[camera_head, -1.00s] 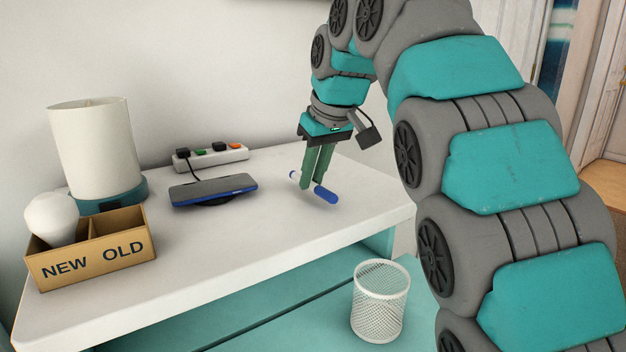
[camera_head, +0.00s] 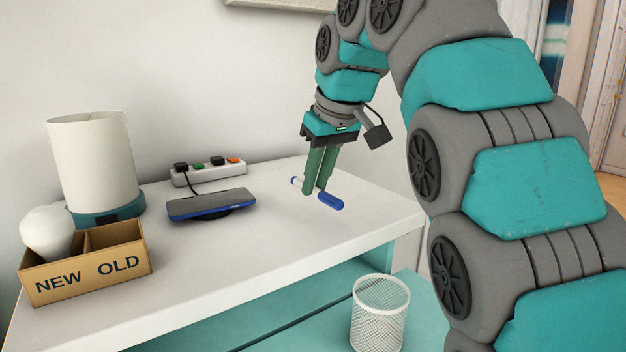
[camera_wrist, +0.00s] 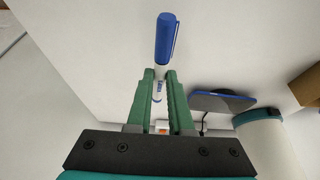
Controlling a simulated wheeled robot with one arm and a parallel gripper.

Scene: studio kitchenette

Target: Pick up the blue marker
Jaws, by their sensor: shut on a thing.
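The blue marker (camera_head: 331,202) has a blue cap and a whitish body with a blue end. My gripper (camera_head: 314,189) points down over the white tabletop with its green fingers shut on the marker's body. In the head view the cap sticks out to the lower right of the fingers and the other end to the upper left. In the wrist view the cap (camera_wrist: 164,38) extends beyond the fingertips (camera_wrist: 158,76), and the body shows between the fingers. The middle of the body is partly hidden by the fingers. I cannot tell whether the marker touches the table.
A phone on a dark pad (camera_head: 211,204), a power strip (camera_head: 208,172), a lamp (camera_head: 95,165) and a NEW/OLD box (camera_head: 88,280) with a bulb stand left. A white mesh basket (camera_head: 379,315) stands below the table's front edge. The tabletop (camera_head: 270,235) in front is clear.

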